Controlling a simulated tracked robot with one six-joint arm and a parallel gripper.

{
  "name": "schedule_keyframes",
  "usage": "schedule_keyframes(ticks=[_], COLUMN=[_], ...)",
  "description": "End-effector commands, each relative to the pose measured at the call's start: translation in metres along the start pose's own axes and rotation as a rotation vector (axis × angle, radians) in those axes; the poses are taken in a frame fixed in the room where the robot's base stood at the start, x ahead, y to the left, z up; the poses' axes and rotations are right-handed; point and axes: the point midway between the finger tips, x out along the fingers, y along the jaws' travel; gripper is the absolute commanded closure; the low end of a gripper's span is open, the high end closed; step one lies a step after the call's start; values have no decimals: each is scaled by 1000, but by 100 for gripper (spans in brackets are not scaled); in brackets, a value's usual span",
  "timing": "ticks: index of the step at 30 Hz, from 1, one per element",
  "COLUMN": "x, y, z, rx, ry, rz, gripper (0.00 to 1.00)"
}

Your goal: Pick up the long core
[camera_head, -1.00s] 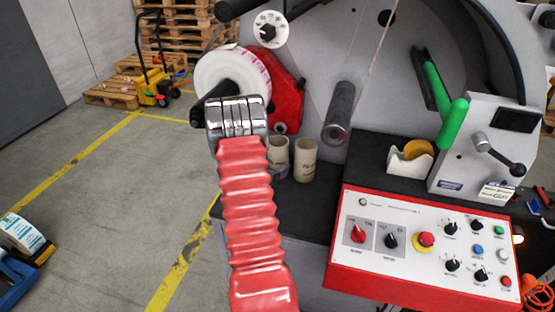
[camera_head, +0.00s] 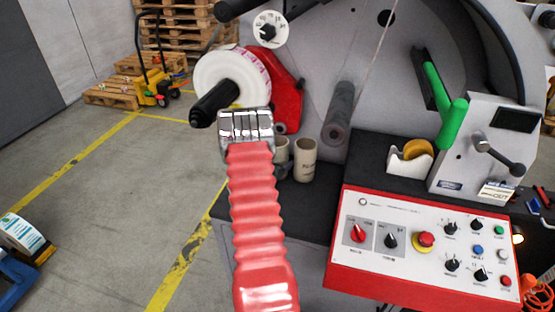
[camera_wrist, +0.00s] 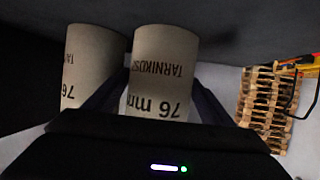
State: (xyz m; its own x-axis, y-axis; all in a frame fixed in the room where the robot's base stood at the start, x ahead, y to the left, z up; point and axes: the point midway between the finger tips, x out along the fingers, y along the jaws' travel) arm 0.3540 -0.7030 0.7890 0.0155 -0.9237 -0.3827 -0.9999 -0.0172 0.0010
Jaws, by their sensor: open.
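Two pale cardboard cores stand side by side on the dark shelf of the machine. In the head view, the right core (camera_head: 305,160) is in full view and looks slightly taller. The left core (camera_head: 282,150) is partly hidden by my arm. In the wrist view, one core (camera_wrist: 161,75) marked "76 mm" stands between the fingers of my open gripper (camera_wrist: 158,88). The other core (camera_wrist: 88,70) is just left of it, outside the left finger. I cannot tell which core in the head view is the one between the fingers, or whether they touch it. My fingertips are hidden in the head view.
A white label roll (camera_head: 228,72) and a grey roller (camera_head: 338,115) are close above the shelf. The red-edged control panel (camera_head: 425,240) is right of the cores. A tape dispenser (camera_head: 410,162) is behind it. Open floor lies to the left.

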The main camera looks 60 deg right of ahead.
Motion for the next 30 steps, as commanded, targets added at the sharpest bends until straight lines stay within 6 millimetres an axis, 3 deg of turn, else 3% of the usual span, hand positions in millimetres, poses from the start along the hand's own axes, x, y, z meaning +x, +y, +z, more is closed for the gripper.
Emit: schedule_keyframes(ticks=[16,30], x=[0,0], y=[0,0], z=[0,0], rx=[0,0], ry=[0,0], rz=[0,0], gripper=[24,57])
